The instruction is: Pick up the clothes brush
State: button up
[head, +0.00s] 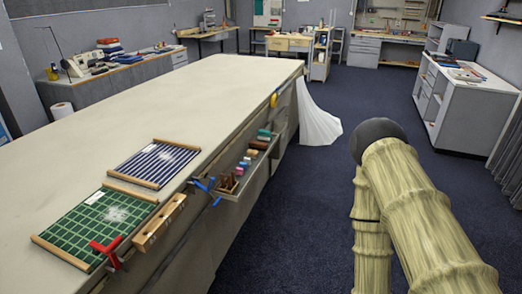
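I cannot make out the clothes brush for certain. A small dark brown object (228,183) stands at the near end of the open tray (233,196) on the long table's right side; it is too small to tell if it is a brush. Behind it in the tray are several small pink, blue, brown and teal items (258,144). My gripper is not in view; only pale, ribbed links of my arm show at the right, over the floor and apart from the table.
The long cloth table (200,100) has a mostly bare top. Red (106,252) and blue (207,188) clamps stick out at the edge. White cloth (316,125) hangs to the floor.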

aim_at(253, 145)
jog(key=z, duration=0.7)
jog(key=i, duration=1.15)
jog(key=z, duration=0.3)
jog(key=i, duration=1.1)
jog(key=u, duration=0.65)
